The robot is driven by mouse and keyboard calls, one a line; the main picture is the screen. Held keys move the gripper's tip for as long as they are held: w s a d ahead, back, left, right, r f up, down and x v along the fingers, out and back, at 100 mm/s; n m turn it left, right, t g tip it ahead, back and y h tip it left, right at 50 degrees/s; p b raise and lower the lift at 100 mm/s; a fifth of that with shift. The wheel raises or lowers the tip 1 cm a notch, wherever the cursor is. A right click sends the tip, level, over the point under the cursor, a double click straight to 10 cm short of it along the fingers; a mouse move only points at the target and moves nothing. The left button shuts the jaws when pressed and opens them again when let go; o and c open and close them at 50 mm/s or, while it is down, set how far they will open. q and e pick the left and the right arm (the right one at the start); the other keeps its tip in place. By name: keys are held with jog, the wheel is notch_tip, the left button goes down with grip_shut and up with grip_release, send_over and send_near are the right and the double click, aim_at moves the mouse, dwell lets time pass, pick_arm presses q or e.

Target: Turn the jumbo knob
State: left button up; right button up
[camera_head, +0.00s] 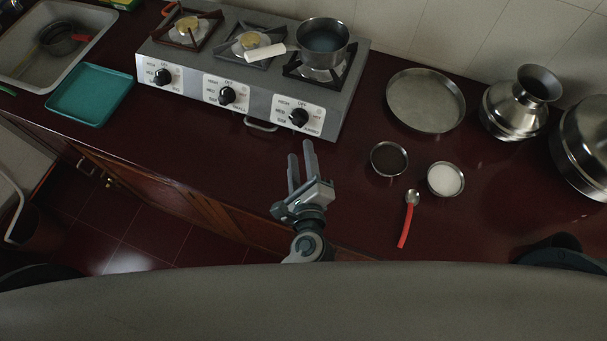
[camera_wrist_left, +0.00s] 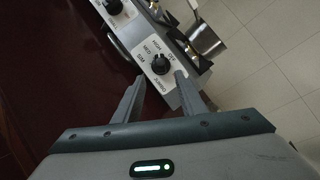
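The jumbo knob (camera_head: 298,117) is the black rightmost knob on the front of the grey stove (camera_head: 348,85), below the burner that bears a pot. In the left wrist view the jumbo knob (camera_wrist_left: 160,64) sits on a white plate marked with settings and the word JUMBO. My left gripper (camera_head: 300,149) is open and empty in front of the knob, its fingers pointing towards the stove. In the left wrist view the fingertips of the left gripper (camera_wrist_left: 159,79) frame the knob from either side; contact does not show. My right gripper is not in view.
A pot (camera_head: 323,41) with a white handle stands on the right burner. A metal handle (camera_head: 261,125) juts from the stove front. Right of the gripper lie small bowls (camera_head: 389,159) and a red-handled spoon (camera_head: 409,220). The dark red counter (camera_head: 210,145) left of the gripper is clear.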

pick_arm(q)
jog(key=v, duration=0.6)
jog(key=shift+s, duration=0.2)
jog(key=shift+a+r, duration=0.1)
